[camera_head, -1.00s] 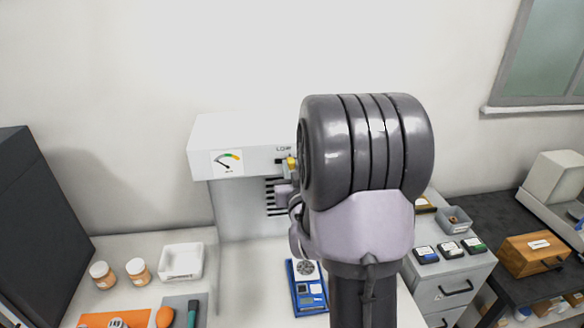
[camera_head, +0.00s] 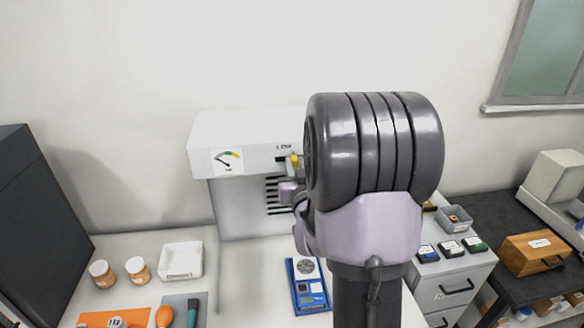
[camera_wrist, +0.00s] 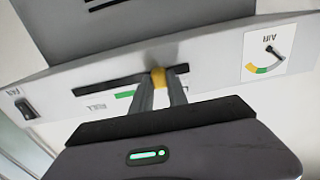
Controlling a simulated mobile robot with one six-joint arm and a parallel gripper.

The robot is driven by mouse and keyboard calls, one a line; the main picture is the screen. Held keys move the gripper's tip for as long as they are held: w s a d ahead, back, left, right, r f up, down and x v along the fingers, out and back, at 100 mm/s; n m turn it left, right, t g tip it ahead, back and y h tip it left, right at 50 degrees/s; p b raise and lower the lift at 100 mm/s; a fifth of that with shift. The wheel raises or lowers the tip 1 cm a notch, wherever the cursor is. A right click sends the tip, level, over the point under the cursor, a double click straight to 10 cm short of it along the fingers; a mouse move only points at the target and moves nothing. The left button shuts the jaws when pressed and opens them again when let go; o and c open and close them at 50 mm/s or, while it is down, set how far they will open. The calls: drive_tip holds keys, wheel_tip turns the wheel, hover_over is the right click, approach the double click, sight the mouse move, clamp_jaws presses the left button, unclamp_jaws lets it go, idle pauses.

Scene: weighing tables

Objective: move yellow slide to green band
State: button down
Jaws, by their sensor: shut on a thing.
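The yellow slide (camera_wrist: 158,77) sits in a dark slot on the front of the pale hood, right of the slot's middle in the wrist view. My gripper (camera_wrist: 160,92) is shut on the slide, one finger on each side. The green band (camera_wrist: 124,95) is a short strip along the slot's edge, left of the slide and apart from it in the wrist view. In the head view, the yellow slide (camera_head: 294,161) shows at the left edge of my arm, which hides the band and most of the slot.
An air gauge (camera_head: 227,160) is on the hood front; its needle points to the left, outside the green. A rocker switch (camera_wrist: 25,108) is at the panel's other end. A blue scale (camera_head: 308,285) stands below. A white tray (camera_head: 182,261) is at left.

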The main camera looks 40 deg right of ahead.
drive_tip(key=s+d+b, duration=0.3)
drive_tip(key=d, duration=0.2)
drive_tip(key=shift+s+d, duration=0.3)
drive_tip(key=shift+d, duration=0.1)
drive_tip(key=shift+r, duration=0.1)
drive_tip(key=c, duration=1.3)
unclamp_jaws()
drive_tip(key=shift+w, duration=0.1)
drive_tip(key=shift+f+b, duration=0.2)
drive_tip(key=shift+b, duration=0.2)
